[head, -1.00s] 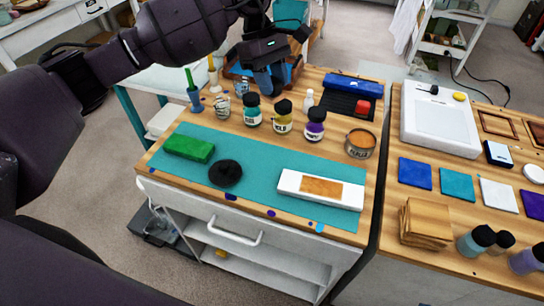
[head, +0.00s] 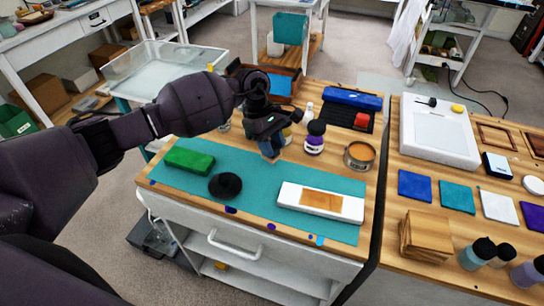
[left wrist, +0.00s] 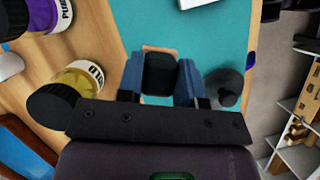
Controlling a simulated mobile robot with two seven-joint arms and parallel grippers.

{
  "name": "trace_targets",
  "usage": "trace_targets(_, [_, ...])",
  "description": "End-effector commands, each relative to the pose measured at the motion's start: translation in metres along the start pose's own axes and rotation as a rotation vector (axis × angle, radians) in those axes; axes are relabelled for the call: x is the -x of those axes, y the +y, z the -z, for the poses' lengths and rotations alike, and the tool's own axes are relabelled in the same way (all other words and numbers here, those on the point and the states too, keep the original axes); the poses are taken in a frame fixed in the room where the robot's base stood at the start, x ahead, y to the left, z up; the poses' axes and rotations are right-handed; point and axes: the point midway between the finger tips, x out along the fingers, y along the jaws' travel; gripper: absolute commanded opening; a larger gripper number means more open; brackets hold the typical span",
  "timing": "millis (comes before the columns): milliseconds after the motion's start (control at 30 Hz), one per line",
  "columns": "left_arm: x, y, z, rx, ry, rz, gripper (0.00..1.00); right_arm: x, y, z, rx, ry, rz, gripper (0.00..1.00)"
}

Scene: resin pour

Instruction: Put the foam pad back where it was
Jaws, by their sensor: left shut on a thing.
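My left gripper (head: 270,152) is above the back edge of the turquoise mat (head: 255,197). It is shut on a small piece that shows as a dark block with a tan edge (left wrist: 160,73) between the blue fingers in the left wrist view; I cannot tell for sure that it is the foam pad. A green block (head: 189,160) lies at the mat's left end. A black round thing (head: 224,185) lies beside it and also shows in the left wrist view (left wrist: 223,88). A white block with a tan top (head: 320,200) lies at the right. My right gripper is not in view.
A purple bottle (head: 315,138) and an open tin (head: 359,156) stand behind the mat. A yellow bottle (left wrist: 80,78) is close to my left gripper. The white slab (head: 438,130) and colored tiles (head: 415,185) are on the right table. The mat's middle is clear.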

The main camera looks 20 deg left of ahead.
Motion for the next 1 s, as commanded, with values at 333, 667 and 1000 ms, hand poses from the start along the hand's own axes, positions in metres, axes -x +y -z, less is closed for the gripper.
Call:
trace_targets(333, [-0.026,0.000,0.010,0.001,-0.002,0.001,0.15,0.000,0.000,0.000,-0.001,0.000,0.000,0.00])
trace_targets(667, [-0.044,0.000,0.019,-0.001,0.001,-0.001,0.15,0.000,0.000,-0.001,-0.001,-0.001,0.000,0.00])
trace_targets(1000, [-0.047,0.000,0.020,-0.001,0.001,-0.001,0.41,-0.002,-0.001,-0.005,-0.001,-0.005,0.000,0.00])
